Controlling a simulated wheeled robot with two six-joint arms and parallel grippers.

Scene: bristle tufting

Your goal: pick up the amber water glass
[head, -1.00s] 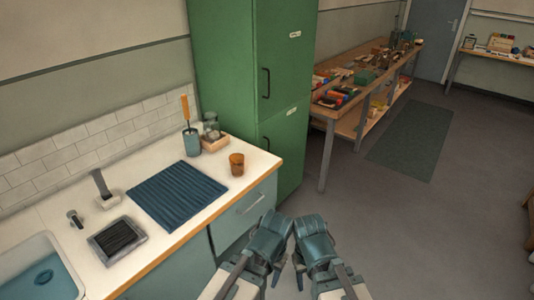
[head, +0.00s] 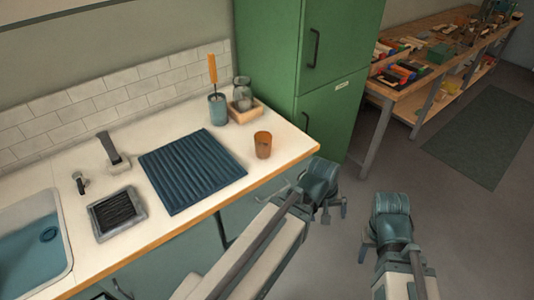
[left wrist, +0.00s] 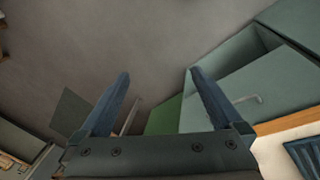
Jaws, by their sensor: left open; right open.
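The amber water glass (head: 263,145) stands upright on the white counter (head: 285,163), near its right end and to the right of the blue ribbed mat. My left gripper (head: 327,205) is in front of the counter's right end, to the right of and lower in the picture than the glass, apart from it. In the left wrist view its two fingers (left wrist: 158,82) are spread with nothing between them. My right gripper (head: 376,255) is farther right over the floor, open and away from the counter. The glass does not show in the left wrist view.
A blue ribbed mat (head: 192,170) lies left of the glass. Behind it stand a blue cup with an orange-handled brush (head: 217,108) and a wooden tray with jars (head: 246,112). A sink (head: 30,245) is at left. A green cabinet (head: 330,120) borders the counter's right end.

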